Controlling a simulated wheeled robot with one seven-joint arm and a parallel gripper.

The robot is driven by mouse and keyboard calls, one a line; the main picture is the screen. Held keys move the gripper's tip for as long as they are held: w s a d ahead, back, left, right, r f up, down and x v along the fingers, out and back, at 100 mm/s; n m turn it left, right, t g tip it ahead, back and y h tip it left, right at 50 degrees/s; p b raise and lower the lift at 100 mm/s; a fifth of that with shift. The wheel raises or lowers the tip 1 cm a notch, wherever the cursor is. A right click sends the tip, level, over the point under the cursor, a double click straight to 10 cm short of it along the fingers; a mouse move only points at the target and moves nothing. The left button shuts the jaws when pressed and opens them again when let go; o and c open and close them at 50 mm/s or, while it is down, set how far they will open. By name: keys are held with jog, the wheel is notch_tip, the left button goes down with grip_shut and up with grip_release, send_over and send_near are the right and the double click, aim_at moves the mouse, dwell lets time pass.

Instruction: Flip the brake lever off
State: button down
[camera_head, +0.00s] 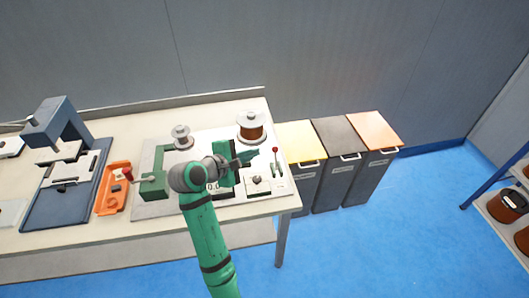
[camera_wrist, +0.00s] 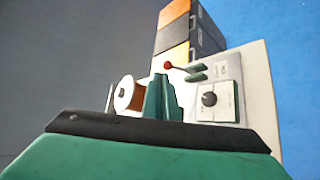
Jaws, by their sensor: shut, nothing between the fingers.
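The brake lever has a red ball knob (camera_head: 275,150) on a thin stem and stands at the right end of the bench machine's pale plate. In the wrist view the red knob (camera_wrist: 168,65) lies at the left end of the stem, which runs right to a small dark green bracket (camera_wrist: 195,74). My gripper (camera_head: 256,157) is shut and empty, just left of the lever in the head view with a small gap showing. In the wrist view its green fingers (camera_wrist: 165,82) point toward the lever, below the knob. I cannot tell the lever's exact tilt.
A copper wire spool (camera_head: 250,128) stands behind my gripper. A dial panel (camera_head: 257,185) lies in front of the lever. Several bins (camera_head: 329,185) stand beyond the table's right edge. An orange tray (camera_head: 112,190) lies left. Space above the lever looks clear.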

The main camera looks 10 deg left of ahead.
jog(key=shift+r+v, duration=0.25)
jog(key=shift+v, duration=1.1)
jog(key=shift+r+v, duration=0.2)
jog(key=shift+v, duration=1.2)
jog(key=shift+w+d, duration=0.15)
